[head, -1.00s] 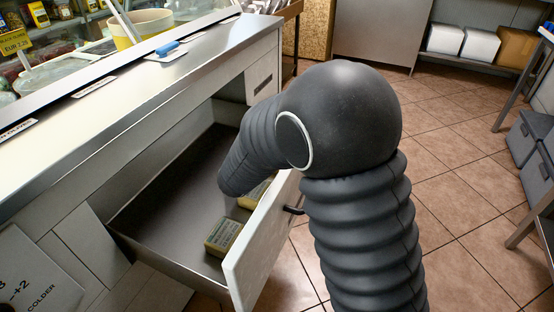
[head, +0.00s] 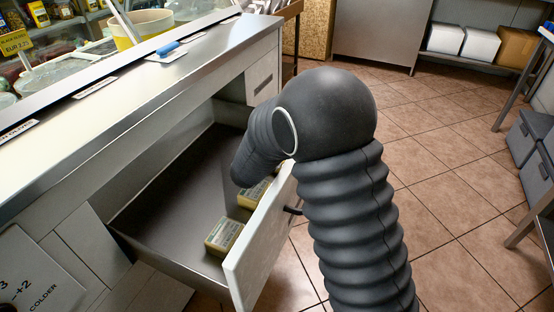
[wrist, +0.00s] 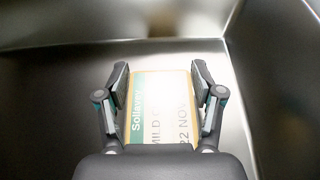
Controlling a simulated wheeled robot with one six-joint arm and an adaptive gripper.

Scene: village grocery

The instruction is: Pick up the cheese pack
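Two cheese packs lie in the open drawer in the head view. The nearer pack (head: 224,237) is in plain sight by the drawer front; the farther pack (head: 256,192) is partly hidden by my arm. In the wrist view, my gripper (wrist: 160,76) is open, with one finger along each side of a pale pack (wrist: 163,110) with a green band and the printed words "MILD" and "22 NOV". The fingers are close to its edges; I cannot tell whether they touch. In the head view my fingers are hidden behind my arm.
The drawer (head: 165,205) has a dark, mostly bare floor at its left. Its light front panel (head: 258,245) stands beside my arm. The steel counter (head: 130,105) overhangs the drawer's back. Tiled floor (head: 460,190) is open on the right.

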